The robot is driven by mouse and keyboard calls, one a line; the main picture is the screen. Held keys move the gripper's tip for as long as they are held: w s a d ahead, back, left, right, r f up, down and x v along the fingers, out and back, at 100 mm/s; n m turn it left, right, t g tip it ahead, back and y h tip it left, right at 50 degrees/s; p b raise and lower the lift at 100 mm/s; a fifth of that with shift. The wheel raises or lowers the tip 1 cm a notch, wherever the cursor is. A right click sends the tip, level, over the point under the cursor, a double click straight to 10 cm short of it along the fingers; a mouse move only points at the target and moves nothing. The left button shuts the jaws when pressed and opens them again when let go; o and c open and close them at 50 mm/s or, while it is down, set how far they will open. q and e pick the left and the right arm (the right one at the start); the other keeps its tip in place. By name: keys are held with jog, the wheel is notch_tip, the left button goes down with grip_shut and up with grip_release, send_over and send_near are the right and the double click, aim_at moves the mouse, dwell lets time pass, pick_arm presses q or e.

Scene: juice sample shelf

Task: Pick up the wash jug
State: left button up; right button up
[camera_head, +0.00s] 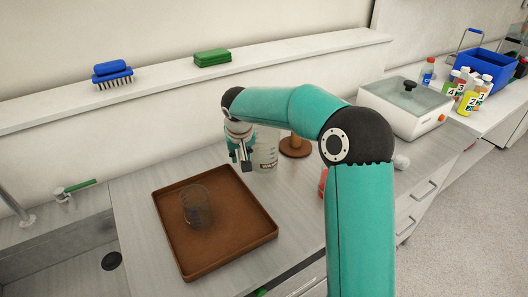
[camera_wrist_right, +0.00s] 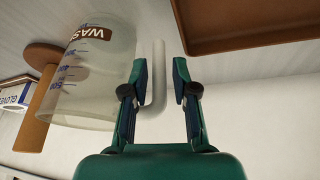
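The wash jug (camera_head: 265,157) is a translucent vessel with a brown WASH label, standing on the counter behind the tray and partly hidden by my right arm. In the right wrist view the jug (camera_wrist_right: 92,75) shows blue volume marks and a pale upright handle (camera_wrist_right: 157,80). My right gripper (camera_head: 246,163) is at the jug's left side in the head view. In the wrist view its two fingers (camera_wrist_right: 160,68) are open, with the handle in the space between them; contact cannot be told. My left gripper is not in view.
A brown tray (camera_head: 255,240) holding a clear beaker (camera_head: 195,205) lies in front of the jug. A brown round-based stand (camera_head: 294,150) is close on its right. A white lidded box (camera_head: 405,108), bottles and a blue basket (camera_head: 484,70) are farther right. A shelf (camera_head: 160,85) runs behind.

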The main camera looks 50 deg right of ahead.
aim_at(241, 158)
jog(key=shift+x, duration=1.55)
jog(key=shift+r, duration=0.1)
jog(key=shift+c, duration=0.4)
grip_shut()
